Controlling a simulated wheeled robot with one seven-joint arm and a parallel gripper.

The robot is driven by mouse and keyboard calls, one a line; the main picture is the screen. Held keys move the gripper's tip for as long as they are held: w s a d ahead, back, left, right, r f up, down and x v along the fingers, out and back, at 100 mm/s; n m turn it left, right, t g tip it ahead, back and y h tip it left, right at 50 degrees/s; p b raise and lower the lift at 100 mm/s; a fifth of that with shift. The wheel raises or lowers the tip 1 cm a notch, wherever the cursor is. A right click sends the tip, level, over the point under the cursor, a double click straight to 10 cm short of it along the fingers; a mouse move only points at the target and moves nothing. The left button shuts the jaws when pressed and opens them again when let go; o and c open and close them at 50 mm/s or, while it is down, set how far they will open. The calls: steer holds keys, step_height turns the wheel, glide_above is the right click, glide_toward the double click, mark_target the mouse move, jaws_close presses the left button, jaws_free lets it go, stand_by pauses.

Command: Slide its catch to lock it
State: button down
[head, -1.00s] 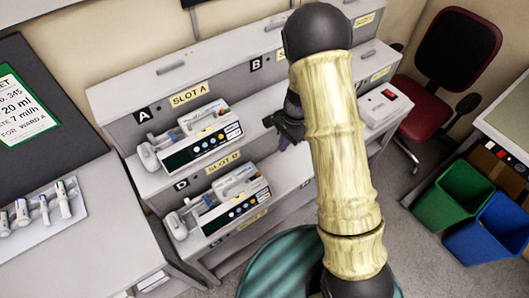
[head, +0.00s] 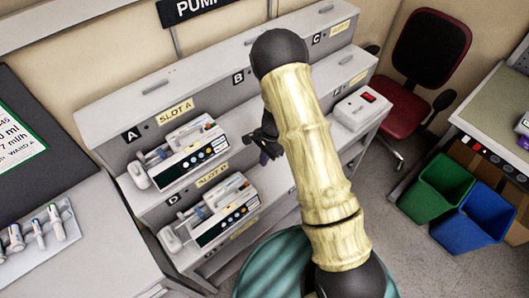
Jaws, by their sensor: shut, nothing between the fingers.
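Two white infusion pumps with dark front panels stand on the grey stepped rack. One pump (head: 193,156) is on the upper step under the SLOT A label (head: 175,110). The other pump (head: 226,220) is on the lower step under the SLOT D label. Each has a syringe lying along its top. I cannot make out a catch on either pump at this size. My gripper (head: 254,141) is shut and empty. It shows dark just right of the upper pump's right end, apparently apart from it. My arm hides part of the rack behind it.
A white box with a red switch (head: 369,97) sits at the rack's right end. Several syringes lie on a tray (head: 38,240) at left. A red chair (head: 432,50), a green bin (head: 438,187) and a blue bin (head: 487,217) stand at right.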

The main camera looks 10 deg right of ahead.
mark_target(246, 183)
steer(key=s+a+f+p, duration=0.3)
steer(key=a+f+p, duration=0.1)
steer(key=f, duration=0.1)
steer(key=shift+a+f, duration=0.2)
stand_by(0.3)
steer(key=shift+s+a+b, duration=0.6)
steer(key=shift+s+a, duration=0.15)
steer(key=shift+a, duration=0.35)
